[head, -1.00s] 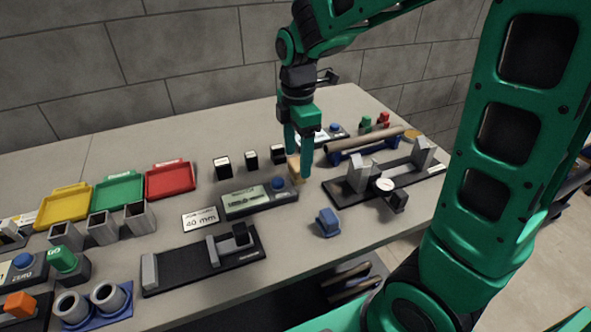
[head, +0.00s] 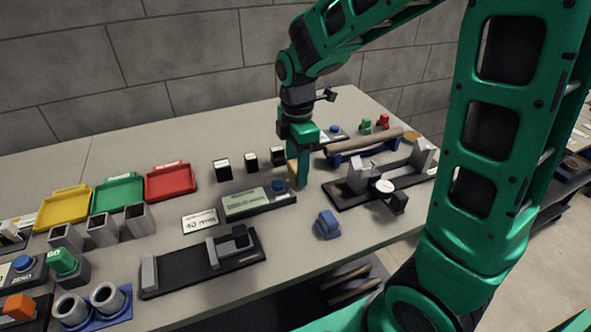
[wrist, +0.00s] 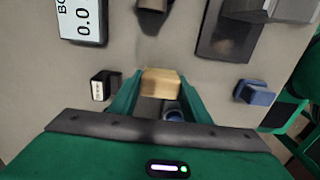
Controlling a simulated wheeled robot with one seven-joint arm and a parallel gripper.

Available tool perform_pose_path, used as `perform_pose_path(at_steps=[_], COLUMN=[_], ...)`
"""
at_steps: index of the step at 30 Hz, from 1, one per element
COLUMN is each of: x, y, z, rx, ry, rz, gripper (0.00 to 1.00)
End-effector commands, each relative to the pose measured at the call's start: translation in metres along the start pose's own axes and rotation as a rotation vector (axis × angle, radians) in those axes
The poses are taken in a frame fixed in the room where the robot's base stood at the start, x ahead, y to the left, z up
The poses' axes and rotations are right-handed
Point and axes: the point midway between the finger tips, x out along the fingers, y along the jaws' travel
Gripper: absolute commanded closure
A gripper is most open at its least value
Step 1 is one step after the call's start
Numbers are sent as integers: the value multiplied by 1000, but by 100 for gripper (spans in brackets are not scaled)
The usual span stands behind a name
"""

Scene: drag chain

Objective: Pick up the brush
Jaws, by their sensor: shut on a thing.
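The brush (head: 292,173) shows as a tan wooden block, partly hidden by a finger in the head view. In the wrist view the brush (wrist: 160,82) lies across between both green fingertips. My gripper (head: 299,172) points down and is shut on it, behind the grey display box with a blue button. In the wrist view my gripper (wrist: 160,88) has a finger against each end of the brush. Any bristles are hidden, and I cannot tell whether the brush touches the table.
The display box (head: 258,200) stands just in front of my gripper. Several small black blocks (head: 251,160) are to its left. A black fixture with a dial (head: 372,185) is at right, and a blue block (head: 327,224) is in front. Coloured trays (head: 170,182) stand at left.

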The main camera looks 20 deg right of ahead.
Motion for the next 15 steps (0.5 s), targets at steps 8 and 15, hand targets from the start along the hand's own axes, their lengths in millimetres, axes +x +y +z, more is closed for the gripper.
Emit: perform_pose_path(at_steps=[8, 15], x=[-17, -54], y=[1, -6], z=[0, -20], rx=[0, -5], ry=[1, 1], rz=[4, 4], gripper=[82, 82])
